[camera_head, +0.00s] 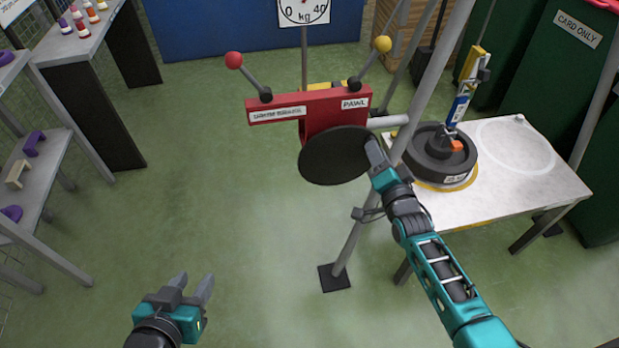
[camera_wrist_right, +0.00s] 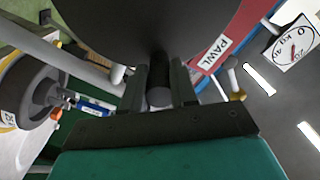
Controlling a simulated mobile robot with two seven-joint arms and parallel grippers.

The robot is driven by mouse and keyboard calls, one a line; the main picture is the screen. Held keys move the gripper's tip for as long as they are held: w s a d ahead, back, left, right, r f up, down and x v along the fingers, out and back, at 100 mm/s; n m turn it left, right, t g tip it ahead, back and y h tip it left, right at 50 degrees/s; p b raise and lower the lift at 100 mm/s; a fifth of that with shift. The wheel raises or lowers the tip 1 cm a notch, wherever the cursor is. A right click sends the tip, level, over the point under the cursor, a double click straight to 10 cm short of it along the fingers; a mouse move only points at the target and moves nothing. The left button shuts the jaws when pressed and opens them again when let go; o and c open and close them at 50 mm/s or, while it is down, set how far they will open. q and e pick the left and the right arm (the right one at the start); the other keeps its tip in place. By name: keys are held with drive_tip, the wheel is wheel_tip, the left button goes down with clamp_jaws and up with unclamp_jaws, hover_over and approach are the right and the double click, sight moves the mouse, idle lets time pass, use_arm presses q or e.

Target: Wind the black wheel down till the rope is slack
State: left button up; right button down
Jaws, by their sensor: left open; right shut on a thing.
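The black wheel (camera_head: 335,155) is on the front of the red winch housing (camera_head: 318,108); it also fills the top of the right wrist view (camera_wrist_right: 150,20). My right gripper (camera_head: 374,155) is at the wheel's right edge. In the right wrist view its fingers (camera_wrist_right: 160,82) are shut on a dark round handle (camera_wrist_right: 159,97) that sticks out from the wheel. The rope (camera_head: 487,22) is a thin line above a blue and yellow piece (camera_head: 464,98); I cannot tell whether it is taut. My left gripper (camera_head: 193,284) is open and empty, low over the floor.
A black weight (camera_head: 425,150) stands on the white table (camera_head: 520,185) at right. The housing has a red-knobbed lever (camera_head: 234,61) and a yellow-knobbed lever (camera_head: 382,44) near the PAWL label. A kg dial (camera_head: 304,10) is behind. Shelves line the left; the middle floor is clear.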

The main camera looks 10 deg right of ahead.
drive_tip(key=shift+w+r, duration=0.15)
drive_tip(key=shift+r, duration=0.3)
drive_tip(key=shift+a+r+n+p, duration=0.3)
drive_tip(key=shift+n+p, duration=0.1)
drive_tip(key=shift+n, duration=0.1)
drive_tip(key=shift+a+r+n+p, duration=0.25)
drive_tip(key=shift+a+n+p, duration=0.15)
drive_tip(key=shift+n, duration=0.3)
drive_tip(key=shift+a+r+n, duration=0.2)
drive_tip(key=shift+a+n, duration=0.05)
drive_tip(key=shift+n, duration=0.15)
drive_tip(key=c, duration=1.1)
unclamp_jaws()
drive_tip(key=shift+f, duration=0.1)
drive_tip(key=o, duration=0.4)
drive_tip(key=shift+f, duration=0.2)
drive_tip(key=shift+s+p, duration=0.25)
drive_tip(key=shift+p, duration=0.05)
